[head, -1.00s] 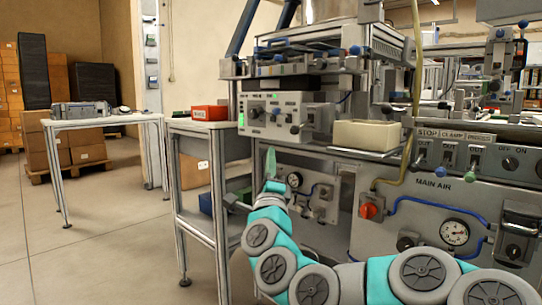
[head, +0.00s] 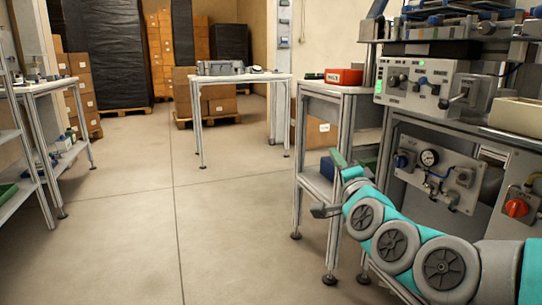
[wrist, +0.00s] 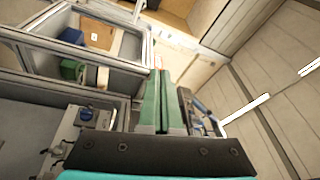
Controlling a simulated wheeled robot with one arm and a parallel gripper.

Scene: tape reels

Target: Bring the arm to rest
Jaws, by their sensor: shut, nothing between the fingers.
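My gripper (head: 336,158) has green fingers and points up at the end of my teal and grey arm in the head view. Its fingers also show in the wrist view (wrist: 161,90), pressed together with nothing between them. In the head view the gripper appears in front of the side table (head: 333,92), left of the machine's pressure gauge. The arm reaches in from the lower right, bent, with its links side by side. I cannot tell how far the gripper is from the table. No thing is held.
A red box (head: 343,77) lies on the side table. The machine's control box (head: 425,85) and a cream bin (head: 518,113) are at the right. A farther table (head: 240,78) holds a grey device. Shelves (head: 45,90) stand at the left. The floor (head: 160,215) between is clear.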

